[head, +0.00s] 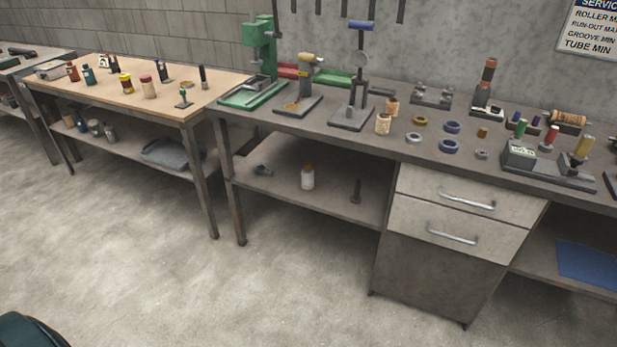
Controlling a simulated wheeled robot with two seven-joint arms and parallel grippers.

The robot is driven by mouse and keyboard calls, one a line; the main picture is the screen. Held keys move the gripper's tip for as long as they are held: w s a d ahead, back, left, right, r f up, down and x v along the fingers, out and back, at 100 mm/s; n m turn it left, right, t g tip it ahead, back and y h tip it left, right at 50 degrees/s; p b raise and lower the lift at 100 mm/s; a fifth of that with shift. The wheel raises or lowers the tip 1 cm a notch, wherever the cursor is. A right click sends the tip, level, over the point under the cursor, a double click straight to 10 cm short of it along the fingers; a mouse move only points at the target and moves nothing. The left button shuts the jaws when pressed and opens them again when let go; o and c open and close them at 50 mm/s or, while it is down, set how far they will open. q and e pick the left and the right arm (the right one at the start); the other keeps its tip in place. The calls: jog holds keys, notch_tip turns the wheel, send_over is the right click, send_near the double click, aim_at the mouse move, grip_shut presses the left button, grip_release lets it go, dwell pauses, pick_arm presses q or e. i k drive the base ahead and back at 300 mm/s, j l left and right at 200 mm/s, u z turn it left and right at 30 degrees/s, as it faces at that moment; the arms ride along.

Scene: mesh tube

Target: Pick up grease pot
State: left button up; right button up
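I cannot tell for sure which container is the grease pot. Neither of my grippers is in view.
The wooden-topped table (190,106) also holds several small bottles and tools. The grey bench (330,140) carries a green press (259,45), stands, rings and spools. Two drawers (462,200) are shut. The concrete floor (180,290) in front is mostly clear.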

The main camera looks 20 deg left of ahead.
aim_at(307, 179)
jog(key=i+j, duration=1.45)
jog(key=k+j+u, duration=0.05)
jog(key=j, duration=0.15)
